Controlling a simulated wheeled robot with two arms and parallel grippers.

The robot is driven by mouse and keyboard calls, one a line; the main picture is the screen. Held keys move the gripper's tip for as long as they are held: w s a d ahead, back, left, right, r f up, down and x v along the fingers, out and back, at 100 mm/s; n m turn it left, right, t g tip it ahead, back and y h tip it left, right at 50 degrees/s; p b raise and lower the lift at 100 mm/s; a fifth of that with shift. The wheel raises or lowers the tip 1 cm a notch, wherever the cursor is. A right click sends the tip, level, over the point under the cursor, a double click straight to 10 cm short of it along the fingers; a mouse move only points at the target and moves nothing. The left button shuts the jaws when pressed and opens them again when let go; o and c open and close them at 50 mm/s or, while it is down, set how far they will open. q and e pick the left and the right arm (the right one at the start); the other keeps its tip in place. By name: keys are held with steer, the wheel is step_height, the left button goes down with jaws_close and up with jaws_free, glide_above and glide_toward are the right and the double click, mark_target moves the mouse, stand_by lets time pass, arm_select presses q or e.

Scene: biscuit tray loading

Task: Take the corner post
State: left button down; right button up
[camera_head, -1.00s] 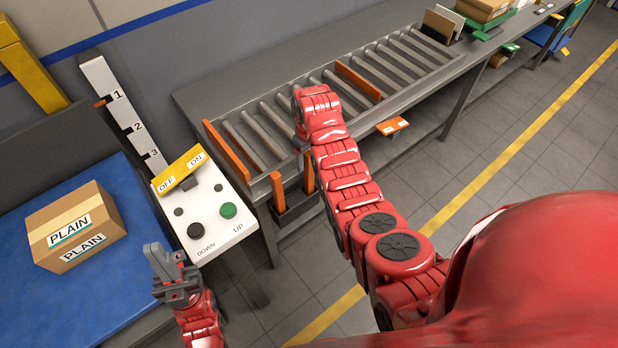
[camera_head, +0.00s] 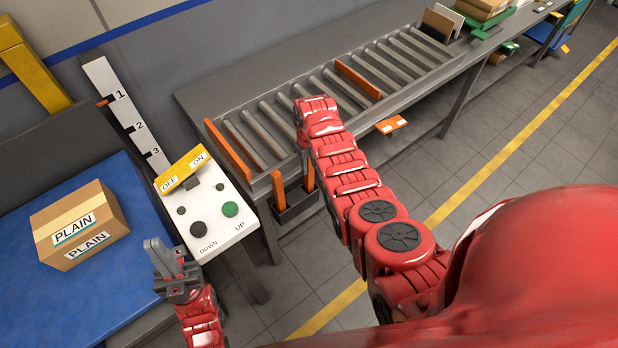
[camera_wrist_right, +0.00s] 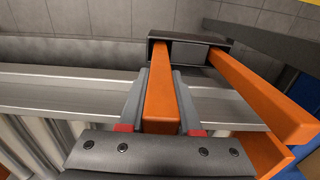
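Two orange corner posts stand in a dark holder (camera_head: 297,208) at the conveyor's front edge; the left one (camera_head: 278,190) and the right one (camera_head: 309,172) show in the head view. In the right wrist view, the fingers of my right gripper (camera_wrist_right: 163,100) lie close along both sides of one orange post (camera_wrist_right: 160,108) and appear shut on it. The other post (camera_wrist_right: 255,90) stands to the right, and the holder (camera_wrist_right: 225,52) is beyond the fingertips. In the head view my right arm hides this gripper. My left gripper (camera_head: 172,262) is beside the control panel, with no object visible in it.
The roller conveyor (camera_head: 262,183) carries orange bars (camera_head: 230,150). The control panel (camera_head: 208,212) has an ON/OFF lever and buttons. A box marked PLAIN (camera_head: 85,215) sits on the blue surface (camera_head: 90,308) at left.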

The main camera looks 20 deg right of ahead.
jaws_close()
stand_by(1.0)
